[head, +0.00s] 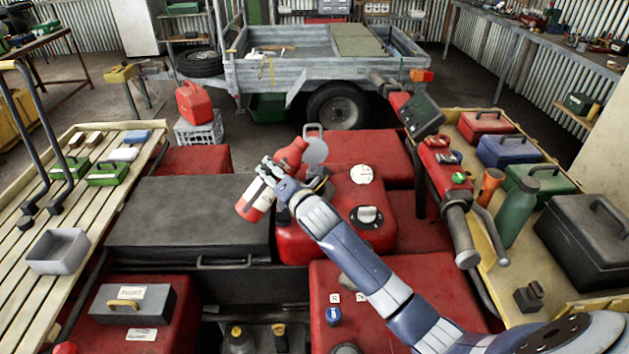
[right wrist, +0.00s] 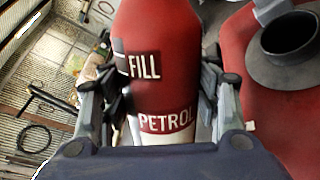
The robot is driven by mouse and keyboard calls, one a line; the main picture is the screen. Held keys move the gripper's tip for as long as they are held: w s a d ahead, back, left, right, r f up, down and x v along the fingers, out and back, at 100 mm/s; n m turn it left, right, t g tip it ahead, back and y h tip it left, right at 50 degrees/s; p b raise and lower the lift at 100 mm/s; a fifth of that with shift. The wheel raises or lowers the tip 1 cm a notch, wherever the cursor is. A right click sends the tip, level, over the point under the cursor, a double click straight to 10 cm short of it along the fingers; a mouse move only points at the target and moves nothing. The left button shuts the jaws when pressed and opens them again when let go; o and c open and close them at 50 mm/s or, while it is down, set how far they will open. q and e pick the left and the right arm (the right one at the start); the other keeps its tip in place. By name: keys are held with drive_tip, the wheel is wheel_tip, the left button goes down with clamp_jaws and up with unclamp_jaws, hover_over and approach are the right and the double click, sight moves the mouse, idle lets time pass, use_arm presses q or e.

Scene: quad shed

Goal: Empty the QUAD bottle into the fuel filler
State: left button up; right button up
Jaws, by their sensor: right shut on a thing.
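A red bottle with a pale band (head: 255,199) is held tilted above the red quad, its narrower end (head: 290,158) up and to the right. In the right wrist view the bottle (right wrist: 160,70) reads FILL and PETROL; its top is cut off. My right gripper (head: 270,176) is shut around it. A dark round opening with a grey collar (right wrist: 295,40) lies to the right of the bottle, apart from it, and looks like the fuel filler. In the head view a grey disc lid (head: 315,150) stands beside the bottle; the opening is hidden. My left gripper is not in view.
The handlebar (head: 462,235) rises on the right. A dark box (head: 190,222) is left of the tank. A side bench (head: 490,245) holds a green bottle (head: 517,212) and toolboxes.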

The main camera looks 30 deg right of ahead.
sight(280, 155)
use_arm(q)
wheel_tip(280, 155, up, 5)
drive_tip(key=p, duration=0.4)
use_arm(e)
drive_tip(key=r, duration=0.2)
drive_tip(key=d+r+n, duration=0.1)
drive_tip(key=r, duration=0.1)
drive_tip(key=r+n, duration=0.1)
drive_tip(key=r, duration=0.1)
drive_tip(key=shift+w+d+r+t+h, duration=0.15)
drive_tip(key=shift+t+h, duration=0.15)
drive_tip(key=shift+h, duration=0.1)
drive_tip(key=shift+f+n, duration=0.2)
drive_tip(key=shift+n, duration=0.4)
drive_tip(key=shift+r+n+t+h, duration=0.25)
drive_tip(key=shift+n+t+h, duration=0.05)
drive_tip(key=shift+n, duration=0.8)
drive_tip(key=shift+f+n+b, duration=0.4)
drive_tip(key=shift+f+b, duration=0.3)
drive_tip(key=shift+b, duration=0.05)
drive_tip(key=shift+w+d+f+n+t+b, duration=0.15)
drive_tip(key=shift+f+n+t+b, duration=0.25)
drive_tip(key=shift+f+n+b, duration=0.65)
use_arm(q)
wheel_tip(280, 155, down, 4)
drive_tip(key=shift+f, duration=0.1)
use_arm(e)
drive_tip(key=shift+n, duration=0.35)
drive_tip(key=shift+r, duration=0.1)
